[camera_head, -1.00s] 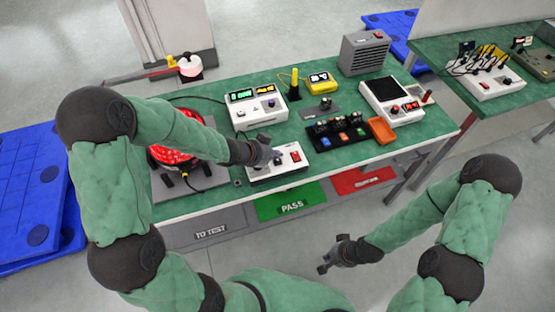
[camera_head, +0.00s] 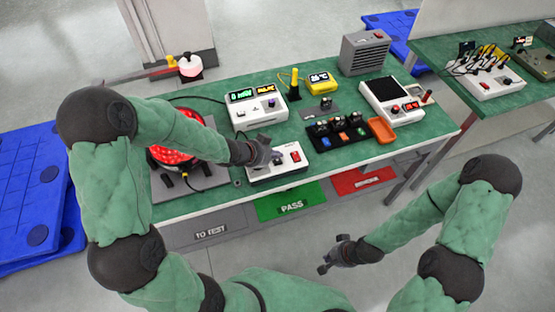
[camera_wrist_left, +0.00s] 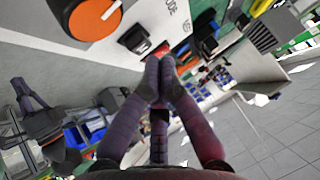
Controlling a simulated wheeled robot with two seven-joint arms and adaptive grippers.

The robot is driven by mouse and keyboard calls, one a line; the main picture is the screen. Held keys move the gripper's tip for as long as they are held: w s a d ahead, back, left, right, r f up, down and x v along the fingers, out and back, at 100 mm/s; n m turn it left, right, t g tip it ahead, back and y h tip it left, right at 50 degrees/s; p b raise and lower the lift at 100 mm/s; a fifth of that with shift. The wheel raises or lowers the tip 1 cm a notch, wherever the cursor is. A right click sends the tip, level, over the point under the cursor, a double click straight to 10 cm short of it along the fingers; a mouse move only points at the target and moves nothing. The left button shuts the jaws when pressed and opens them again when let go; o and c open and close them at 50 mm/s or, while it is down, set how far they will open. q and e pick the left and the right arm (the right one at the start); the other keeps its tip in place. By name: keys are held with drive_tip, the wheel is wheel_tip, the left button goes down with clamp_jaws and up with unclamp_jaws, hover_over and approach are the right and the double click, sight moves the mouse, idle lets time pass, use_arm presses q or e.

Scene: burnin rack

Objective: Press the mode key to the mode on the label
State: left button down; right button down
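A white control box (camera_head: 262,174) with a red rocker switch (camera_head: 296,157) sits at the table's front edge. My left gripper (camera_head: 274,157) is over this box, left of the red switch. In the left wrist view, my gripper's fingertips (camera_wrist_left: 160,62) are together with nothing visible between them. They are at a panel (camera_wrist_left: 150,14) with an orange knob (camera_wrist_left: 95,17), a black key (camera_wrist_left: 136,37) and a red part partly hidden behind the fingertips. I cannot tell whether they touch a key. My right gripper (camera_head: 328,257) hangs in front of the table, its opening unclear.
A white instrument (camera_head: 241,116) with lit green and orange displays stands behind the box. A black tray (camera_head: 330,147), an orange bin (camera_head: 381,130) and a white device (camera_head: 388,91) are to the right. A round red-lit device (camera_head: 172,155) is under my left arm.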

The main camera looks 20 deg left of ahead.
sight(275, 161)
use_arm(q)
drive_tip(key=shift+f, duration=0.3)
drive_tip(key=shift+f+b, duration=0.45)
idle(0.7)
drive_tip(key=shift+r, duration=0.15)
drive_tip(key=shift+r+p, duration=0.75)
drive_tip(key=shift+p, duration=0.2)
drive_tip(key=shift+r, duration=0.1)
wheel_tip(275, 161, up, 5)
drive_tip(key=p, duration=0.5)
idle(0.8)
